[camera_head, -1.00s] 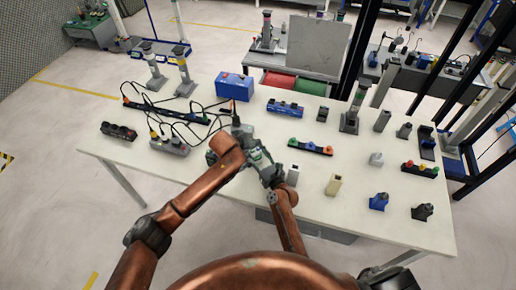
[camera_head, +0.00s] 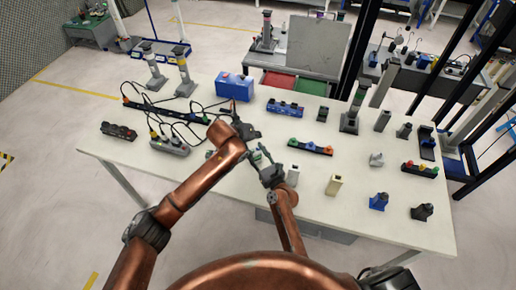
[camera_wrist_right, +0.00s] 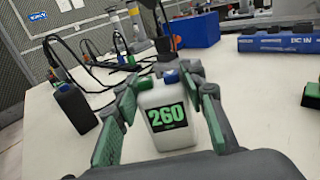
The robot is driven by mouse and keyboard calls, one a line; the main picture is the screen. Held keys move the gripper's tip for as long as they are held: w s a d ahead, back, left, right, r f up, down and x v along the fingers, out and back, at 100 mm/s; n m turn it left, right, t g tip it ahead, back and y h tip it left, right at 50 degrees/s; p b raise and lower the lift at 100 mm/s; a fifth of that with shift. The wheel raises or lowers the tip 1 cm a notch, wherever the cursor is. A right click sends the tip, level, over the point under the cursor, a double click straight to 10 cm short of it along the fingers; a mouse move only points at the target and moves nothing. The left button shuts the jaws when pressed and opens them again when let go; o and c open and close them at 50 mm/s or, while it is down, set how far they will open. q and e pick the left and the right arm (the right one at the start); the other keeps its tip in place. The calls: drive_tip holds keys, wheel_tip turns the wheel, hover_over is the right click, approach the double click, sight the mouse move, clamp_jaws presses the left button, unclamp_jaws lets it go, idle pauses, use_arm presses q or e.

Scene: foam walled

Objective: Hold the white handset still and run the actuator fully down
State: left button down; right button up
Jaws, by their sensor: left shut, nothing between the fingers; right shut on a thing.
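The white handset (camera_wrist_right: 168,118), marked 260 in green on black, stands upright between the fingers of my right gripper (camera_wrist_right: 160,108) in the right wrist view. A blue button (camera_wrist_right: 171,77) shows on its top. My right gripper is shut on it; in the head view that gripper (camera_head: 262,162) hides most of the handset. My left gripper (camera_head: 246,131) is shut and empty, beyond the right one in the head view. Its dark tip (camera_wrist_right: 162,45) seems to be above and behind the button; I cannot tell whether they touch. Two upright actuator columns (camera_head: 153,65) (camera_head: 183,75) stand at the table's back left.
A black handset (camera_wrist_right: 75,108) stands left of the held one. Cabled control boxes (camera_head: 170,144) (camera_head: 118,131) and a long dark bar (camera_head: 165,110) lie on the left. A blue box (camera_head: 234,87) stands behind. Several small handsets and button bars occupy the right of the white table (camera_head: 290,230).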

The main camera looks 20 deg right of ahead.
idle(0.3)
drive_tip(key=o, duration=1.3)
drive_tip(key=shift+s, duration=0.15)
